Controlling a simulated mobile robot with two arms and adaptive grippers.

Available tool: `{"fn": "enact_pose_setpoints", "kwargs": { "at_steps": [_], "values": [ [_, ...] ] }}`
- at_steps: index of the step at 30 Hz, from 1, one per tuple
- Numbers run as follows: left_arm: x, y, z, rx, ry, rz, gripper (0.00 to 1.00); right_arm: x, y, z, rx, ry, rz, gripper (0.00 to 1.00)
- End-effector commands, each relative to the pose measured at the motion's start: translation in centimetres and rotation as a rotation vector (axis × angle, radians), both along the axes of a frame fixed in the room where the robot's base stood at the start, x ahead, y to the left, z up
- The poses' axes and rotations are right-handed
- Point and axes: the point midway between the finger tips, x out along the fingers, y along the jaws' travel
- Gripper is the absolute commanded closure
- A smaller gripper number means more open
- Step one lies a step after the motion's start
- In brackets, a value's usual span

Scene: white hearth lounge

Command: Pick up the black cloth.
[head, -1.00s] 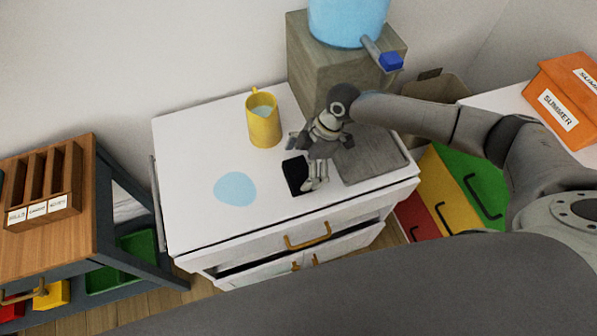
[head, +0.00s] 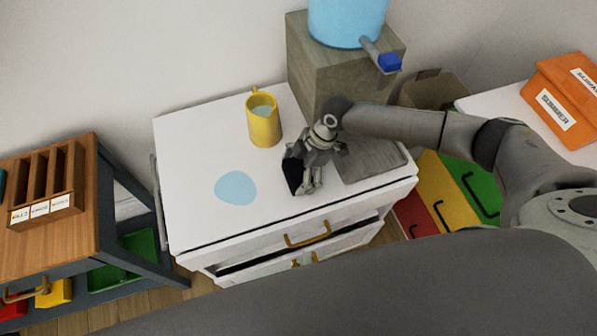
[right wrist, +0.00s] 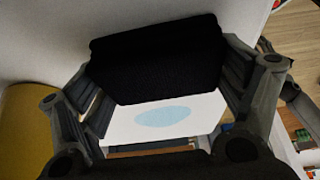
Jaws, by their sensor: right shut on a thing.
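The black cloth (head: 292,171) is at my right gripper (head: 303,178), above the white cabinet top between the blue puddle and the grey tray. In the right wrist view the cloth (right wrist: 158,60) spans the space between both fingers of the right gripper (right wrist: 160,88), which is shut on it. The cloth looks tilted in the head view, and the gripper hides part of it. I cannot tell how far it is off the surface. My left gripper is not in view.
A light blue puddle (head: 236,188) lies on the white cabinet top (head: 190,140). A yellow pitcher (head: 263,125) stands behind it. A grey tray (head: 385,164) is beside the gripper. A wooden block (head: 325,65) bears a blue water dispenser (head: 346,20). The cabinet's left part is clear.

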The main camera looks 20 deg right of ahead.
Motion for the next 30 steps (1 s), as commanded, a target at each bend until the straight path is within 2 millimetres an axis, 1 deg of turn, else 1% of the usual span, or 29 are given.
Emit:
{"fn": "enact_pose_setpoints", "kwargs": {
  "at_steps": [5, 8, 11, 12, 15, 23, 27, 30],
  "values": [
    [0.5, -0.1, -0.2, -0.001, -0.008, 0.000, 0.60, 0.0, 0.0, 0.3, 0.000, -0.001, 0.000, 0.35],
    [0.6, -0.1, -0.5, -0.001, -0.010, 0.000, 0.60, 0.0, 0.0, 0.9, 0.001, -0.003, 0.002, 0.35],
    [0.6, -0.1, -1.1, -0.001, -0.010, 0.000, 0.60, 0.1, 0.0, 2.1, 0.001, -0.005, 0.001, 0.35],
    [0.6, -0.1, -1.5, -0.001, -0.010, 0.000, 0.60, 0.1, 0.0, 2.8, 0.002, -0.006, 0.003, 0.35],
    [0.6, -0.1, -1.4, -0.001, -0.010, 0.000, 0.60, -1.2, 0.1, 4.4, 0.001, -0.002, 0.003, 0.35],
    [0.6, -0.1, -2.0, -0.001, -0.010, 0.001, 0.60, -5.0, 0.4, 9.0, 0.000, -0.004, 0.005, 0.35],
    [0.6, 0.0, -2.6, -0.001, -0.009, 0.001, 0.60, -7.9, 0.7, 10.1, 0.000, 0.000, 0.005, 0.35],
    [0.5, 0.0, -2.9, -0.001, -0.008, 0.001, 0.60, -9.6, 0.8, 10.9, 0.000, -0.002, 0.004, 0.35]
  ]
}}
